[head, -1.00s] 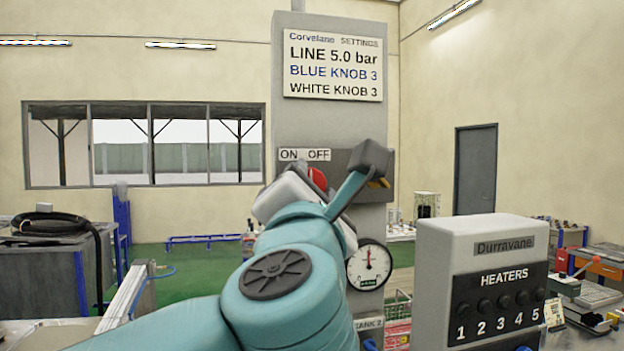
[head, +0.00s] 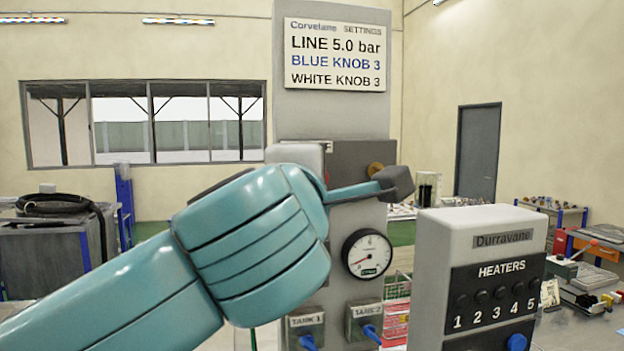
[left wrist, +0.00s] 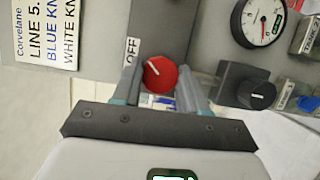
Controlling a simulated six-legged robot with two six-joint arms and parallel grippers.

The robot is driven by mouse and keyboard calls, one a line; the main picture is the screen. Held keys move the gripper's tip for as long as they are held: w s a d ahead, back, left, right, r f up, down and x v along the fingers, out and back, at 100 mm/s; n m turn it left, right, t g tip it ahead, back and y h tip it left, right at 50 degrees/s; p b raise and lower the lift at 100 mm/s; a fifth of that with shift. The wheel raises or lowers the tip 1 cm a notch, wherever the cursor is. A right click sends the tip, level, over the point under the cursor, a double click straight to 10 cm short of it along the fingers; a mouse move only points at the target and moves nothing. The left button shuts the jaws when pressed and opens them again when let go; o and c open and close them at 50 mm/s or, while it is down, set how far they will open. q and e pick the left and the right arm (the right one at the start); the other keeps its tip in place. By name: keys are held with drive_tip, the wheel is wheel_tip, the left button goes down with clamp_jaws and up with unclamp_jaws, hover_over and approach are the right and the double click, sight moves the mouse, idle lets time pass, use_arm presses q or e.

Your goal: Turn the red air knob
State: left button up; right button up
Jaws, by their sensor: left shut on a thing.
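The red air knob (left wrist: 159,74) shows in the left wrist view as a round red disc with a short white pointer line. My left gripper (left wrist: 161,80) has one finger on each side of it and is shut on it. In the head view my left arm covers most of the knob and the gripper. An OFF label (left wrist: 132,51) sits beside the knob. The round gauge (head: 367,253) is on the grey column (head: 330,125), its red needle pointing to the lower left. My right gripper is not in view.
The white settings sign (head: 334,54) is high on the column. Two small tank boxes, TANK 1 (head: 305,323) and TANK 2 (head: 362,317), have blue knobs low down. The heaters box (head: 480,275) stands close at the right.

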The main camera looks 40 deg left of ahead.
use_arm(q)
drive_tip(key=shift+m, duration=0.3)
drive_tip(key=o, duration=1.1)
drive_tip(key=shift+a, duration=0.1)
drive_tip(key=shift+c, duration=0.2)
drive_tip(key=b+v, duration=0.3)
drive_tip(key=v, duration=1.3)
drive_tip(key=shift+d+b, duration=0.35)
drive_tip(key=shift+r, duration=0.1)
